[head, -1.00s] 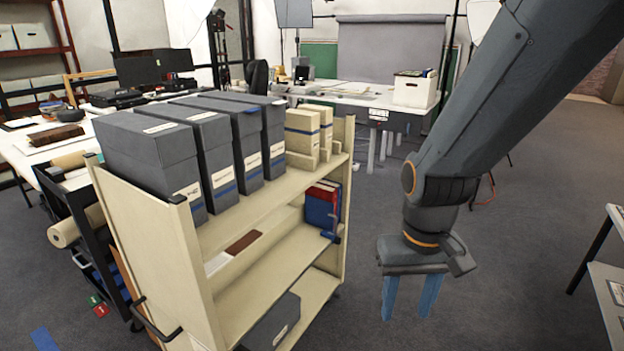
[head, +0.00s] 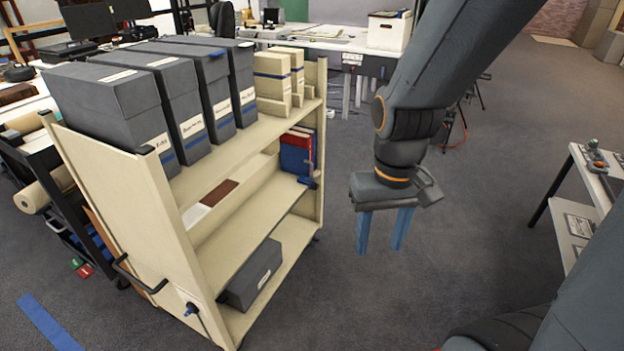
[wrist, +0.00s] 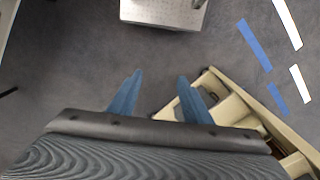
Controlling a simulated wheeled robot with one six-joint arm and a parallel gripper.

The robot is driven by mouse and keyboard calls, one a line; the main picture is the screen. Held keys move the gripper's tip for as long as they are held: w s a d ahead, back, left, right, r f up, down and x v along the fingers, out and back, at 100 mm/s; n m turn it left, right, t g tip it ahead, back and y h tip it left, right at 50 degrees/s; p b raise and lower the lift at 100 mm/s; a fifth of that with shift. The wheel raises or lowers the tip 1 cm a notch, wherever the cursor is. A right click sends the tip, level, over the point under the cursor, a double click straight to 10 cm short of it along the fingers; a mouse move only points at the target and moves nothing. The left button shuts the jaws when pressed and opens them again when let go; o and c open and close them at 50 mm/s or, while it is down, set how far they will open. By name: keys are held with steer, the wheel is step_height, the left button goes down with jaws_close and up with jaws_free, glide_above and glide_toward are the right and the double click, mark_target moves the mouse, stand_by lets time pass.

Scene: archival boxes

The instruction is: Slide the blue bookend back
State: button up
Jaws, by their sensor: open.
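Red and blue book-like items (head: 298,150) stand upright at the far right end of the cart's middle shelf. A small dark blue piece (head: 308,182) sticks out low at the shelf's front edge below them. It looks like part of the blue bookend, but I cannot tell its full shape. My gripper (head: 380,248) hangs to the right of the cart, pointing down with its blue fingers apart and empty. Clear space lies between it and the shelf. In the wrist view my gripper (wrist: 160,76) is over floor, with the cart at lower right.
The cream cart (head: 120,195) carries several grey boxes (head: 185,95) and cream boxes (head: 280,75) on top. A grey box (head: 255,275) lies on its bottom shelf. A side table (head: 590,165) stands at right. Grey floor between is clear.

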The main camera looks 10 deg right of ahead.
stand_by(0.3)
steer(key=shift+c, duration=0.7)
steer(key=w+f+t+b, duration=0.1)
steer(key=w+f+b, duration=0.1)
steer(key=w, duration=0.6)
steer(key=w+d+f+t+b, duration=0.1)
steer(key=w+f, duration=0.3)
steer(key=w, duration=0.5)
steer(key=w+d+f+t+b, duration=0.1)
steer(key=w+f+t+b, duration=0.2)
steer(key=w, duration=0.5)
steer(key=shift+w+d+f+n+b, duration=0.2)
steer(key=shift+d+f+n+b, duration=0.1)
steer(key=shift+f+b, duration=0.2)
steer(key=c, duration=0.3)
steer(key=n+t+y+b, duration=0.2)
steer(key=t+y+b, duration=0.1)
steer(key=t+b, duration=0.55)
glide_toward(312, 170)
steer(key=shift+w+a+f+n+t+y+b, duration=0.3)
steer(key=shift+w+f+t+y+b, duration=0.3)
steer(key=shift+w+b, duration=0.75)
steer(key=shift+w+a+f+n+t+y+b, duration=0.15)
steer(key=shift+w+a+f+t+y+b, duration=0.5)
steer(key=shift+w, duration=1.25)
steer(key=shift+w+a+f+n+t+y+b, duration=0.1)
steer(key=shift+w+f+n+t+y+b, duration=0.3)
steer(key=shift+w+b, duration=1.05)
steer(key=shift+w+d+f, duration=0.1)
steer(key=shift+w, duration=0.05)
